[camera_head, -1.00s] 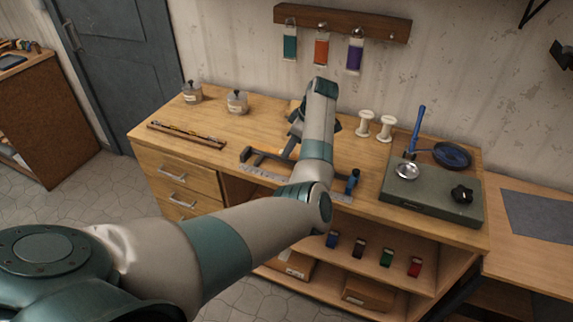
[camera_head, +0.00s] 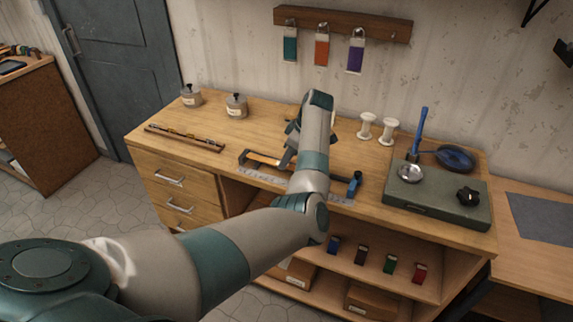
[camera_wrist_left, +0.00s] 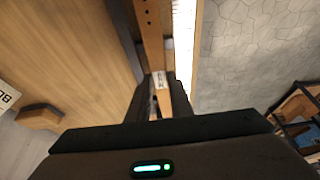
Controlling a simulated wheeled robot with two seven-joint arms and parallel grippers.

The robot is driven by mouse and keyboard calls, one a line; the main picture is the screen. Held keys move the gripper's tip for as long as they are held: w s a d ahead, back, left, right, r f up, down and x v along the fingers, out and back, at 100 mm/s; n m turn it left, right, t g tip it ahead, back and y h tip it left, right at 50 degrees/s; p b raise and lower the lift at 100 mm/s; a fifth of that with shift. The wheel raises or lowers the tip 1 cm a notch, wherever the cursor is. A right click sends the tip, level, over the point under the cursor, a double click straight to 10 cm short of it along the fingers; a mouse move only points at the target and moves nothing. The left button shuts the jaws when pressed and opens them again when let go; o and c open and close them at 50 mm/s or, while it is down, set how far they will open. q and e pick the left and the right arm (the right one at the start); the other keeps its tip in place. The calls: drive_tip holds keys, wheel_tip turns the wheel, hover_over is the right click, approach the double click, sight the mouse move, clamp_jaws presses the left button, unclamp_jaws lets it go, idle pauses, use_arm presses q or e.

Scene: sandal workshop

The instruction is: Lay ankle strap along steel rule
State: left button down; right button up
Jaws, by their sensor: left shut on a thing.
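The ankle strap (camera_wrist_left: 152,40) is a tan-orange strip with small holes and a small printed label. In the wrist view my left gripper (camera_wrist_left: 161,98) is shut on it, one dark finger on each side. The strap runs beside the pale steel rule (camera_wrist_left: 184,45); whether it touches the bench there I cannot tell. In the head view the strap (camera_head: 262,159) shows left of my left gripper (camera_head: 288,160), just behind the steel rule (camera_head: 262,176), roughly parallel to it. My forearm hides the strap's middle and part of the rule. My right gripper is not in view.
A dark rail (camera_head: 242,160) lies by the rule, with a blue clamp-like piece (camera_head: 354,184) at its right end. Two white spools (camera_head: 366,127), lidded pots (camera_head: 237,106) and a green scale-like box (camera_head: 435,200) stand around.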

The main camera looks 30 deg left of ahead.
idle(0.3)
use_arm(q)
drive_tip(key=shift+f, duration=0.15)
drive_tip(key=shift+f, duration=0.35)
drive_tip(key=shift+f, duration=0.15)
drive_tip(key=c, duration=1.6)
unclamp_jaws()
